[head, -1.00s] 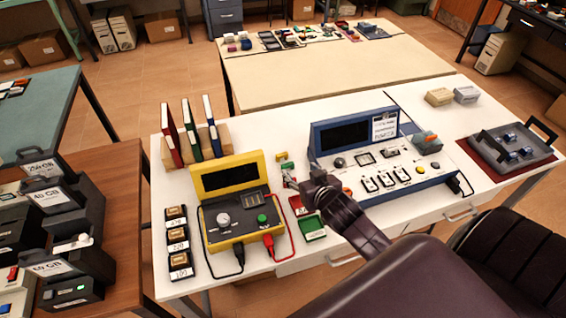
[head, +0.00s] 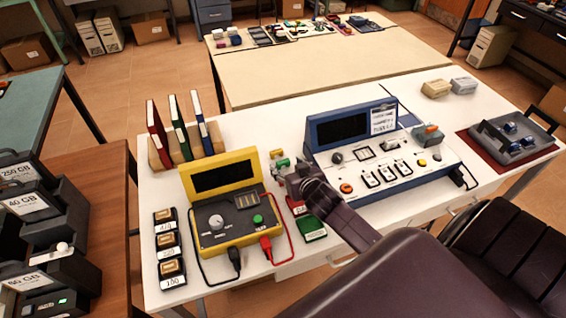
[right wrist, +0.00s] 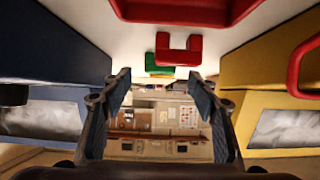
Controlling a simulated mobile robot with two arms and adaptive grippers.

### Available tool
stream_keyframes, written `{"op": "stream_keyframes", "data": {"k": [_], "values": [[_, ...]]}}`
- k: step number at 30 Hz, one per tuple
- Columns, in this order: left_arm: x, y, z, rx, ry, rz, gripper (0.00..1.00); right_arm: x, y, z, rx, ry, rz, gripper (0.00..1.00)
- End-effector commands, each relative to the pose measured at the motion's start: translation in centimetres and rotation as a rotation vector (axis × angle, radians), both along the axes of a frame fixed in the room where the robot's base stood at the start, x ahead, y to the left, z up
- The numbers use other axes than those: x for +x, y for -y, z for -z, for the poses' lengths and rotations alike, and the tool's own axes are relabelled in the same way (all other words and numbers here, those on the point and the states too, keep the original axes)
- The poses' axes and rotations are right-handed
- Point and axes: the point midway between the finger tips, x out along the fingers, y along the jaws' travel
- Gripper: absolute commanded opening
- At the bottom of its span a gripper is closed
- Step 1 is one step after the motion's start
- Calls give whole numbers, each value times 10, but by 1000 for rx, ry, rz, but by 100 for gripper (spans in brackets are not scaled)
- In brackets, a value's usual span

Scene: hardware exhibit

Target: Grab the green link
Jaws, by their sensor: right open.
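The green link (head: 283,163) lies on the white table between the yellow meter and the blue console, beside a yellow link (head: 276,153). In the right wrist view the green link (right wrist: 158,62) is partly hidden by a red U-shaped link (right wrist: 178,48). My right gripper (head: 294,182) is just on the near side of the links, apart from the green one. In the right wrist view its two fingers (right wrist: 160,110) are spread wide with nothing between them. My left gripper is not in view.
The yellow meter (head: 221,178) with cables stands left of the gripper, and the blue console (head: 385,165) stands right, leaving a narrow gap. A red tray (head: 297,207) and a green tray (head: 314,232) lie in front. Upright books (head: 177,127) stand at the back left.

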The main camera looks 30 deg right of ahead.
Motion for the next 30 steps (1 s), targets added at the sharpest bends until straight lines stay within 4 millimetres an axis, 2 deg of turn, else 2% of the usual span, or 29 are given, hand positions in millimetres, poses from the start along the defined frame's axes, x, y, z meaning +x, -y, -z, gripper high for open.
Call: {"op": "stream_keyframes", "data": {"k": [7,17,27,30], "values": [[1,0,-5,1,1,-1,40,23,5,13,0,-1,0,54],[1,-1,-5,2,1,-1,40,26,6,16,1,-1,-1,54],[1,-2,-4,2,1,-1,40,26,6,16,1,-1,-1,17],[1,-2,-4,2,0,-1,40,26,6,16,1,-1,-1,17]]}}
